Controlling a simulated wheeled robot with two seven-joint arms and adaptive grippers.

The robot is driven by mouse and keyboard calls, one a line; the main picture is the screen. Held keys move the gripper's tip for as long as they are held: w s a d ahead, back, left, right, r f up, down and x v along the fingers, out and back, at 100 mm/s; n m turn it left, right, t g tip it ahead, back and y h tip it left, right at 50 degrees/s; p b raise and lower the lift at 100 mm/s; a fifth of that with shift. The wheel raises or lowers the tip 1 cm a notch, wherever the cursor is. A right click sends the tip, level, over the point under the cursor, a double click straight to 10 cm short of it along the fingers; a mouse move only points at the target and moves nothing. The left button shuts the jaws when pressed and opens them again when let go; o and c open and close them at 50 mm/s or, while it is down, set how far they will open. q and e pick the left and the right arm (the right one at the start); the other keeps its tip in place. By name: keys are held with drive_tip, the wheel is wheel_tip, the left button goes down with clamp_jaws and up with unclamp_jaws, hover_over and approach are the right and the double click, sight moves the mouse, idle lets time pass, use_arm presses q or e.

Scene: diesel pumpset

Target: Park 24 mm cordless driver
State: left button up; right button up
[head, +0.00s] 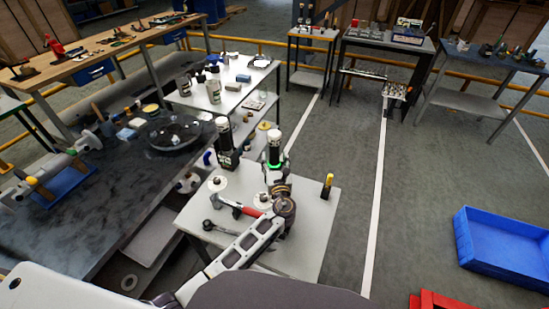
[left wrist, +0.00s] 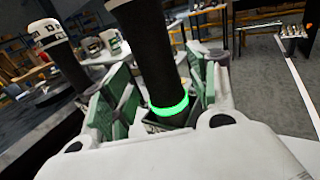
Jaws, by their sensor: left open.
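A cordless driver (head: 273,152) with a black body, white top and glowing green ring stands upright at the small white table. My left gripper (head: 275,178) is at its lower part. In the left wrist view my open jaws, with green pads (left wrist: 122,100), lie on either side of the driver's black body (left wrist: 150,50), near the green ring; I cannot tell whether they touch it. A second, similar black and white driver (head: 226,147) stands upright to the left, also in the left wrist view (left wrist: 60,55). No 24 mm marking is readable. My right gripper is out of view.
The white table (head: 300,240) carries a red-handled hammer (head: 238,207), a wrench-like tool (head: 215,229), white discs (head: 217,183) and a yellow-topped black item (head: 327,187). A dark bench (head: 60,235) lies left. A blue crate (head: 505,245) stands right, with open floor between.

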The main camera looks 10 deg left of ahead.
use_arm(q)
drive_tip(key=shift+v, duration=2.8)
